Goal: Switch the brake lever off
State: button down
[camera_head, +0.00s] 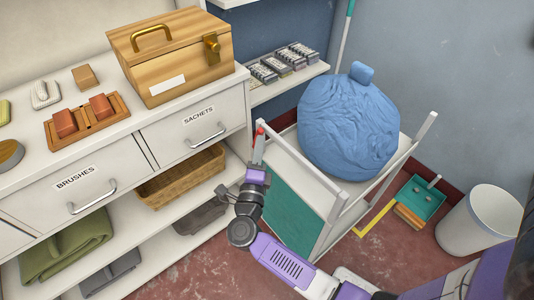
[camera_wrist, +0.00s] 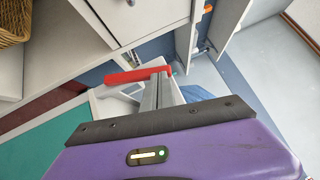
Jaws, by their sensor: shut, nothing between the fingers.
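The brake lever (camera_wrist: 125,76) shows as a red bar in the wrist view, lying across the picture just beyond my fingertips. In the head view only a small red part of it (camera_head: 260,131) shows, at the near left corner of the white cart (camera_head: 318,172). My gripper (camera_head: 259,141) points at this corner, its purple body below the red part. In the wrist view my gripper's grey fingers (camera_wrist: 159,78) are together and empty, with their tips right at the lever's right part. I cannot tell whether they touch it. The fingers partly hide the lever's mount.
A blue bag (camera_head: 348,122) fills the cart top. White drawers (camera_head: 190,131) and a shelf with a wicker basket (camera_head: 182,178) stand close at left. A dustpan (camera_head: 420,198) and a white bin (camera_head: 482,218) stand at right. Red floor is open in front.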

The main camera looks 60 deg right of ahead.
jog(key=w+r+n+y+p, duration=0.1)
jog(key=p, duration=0.1)
jog(key=shift+d+r+p, duration=0.15)
jog(key=shift+p, duration=0.25)
jog(key=shift+w+d+p, duration=0.15)
jog(key=shift+w+p, duration=0.35)
jog(key=shift+p, duration=0.25)
jog(key=shift+w, duration=0.15)
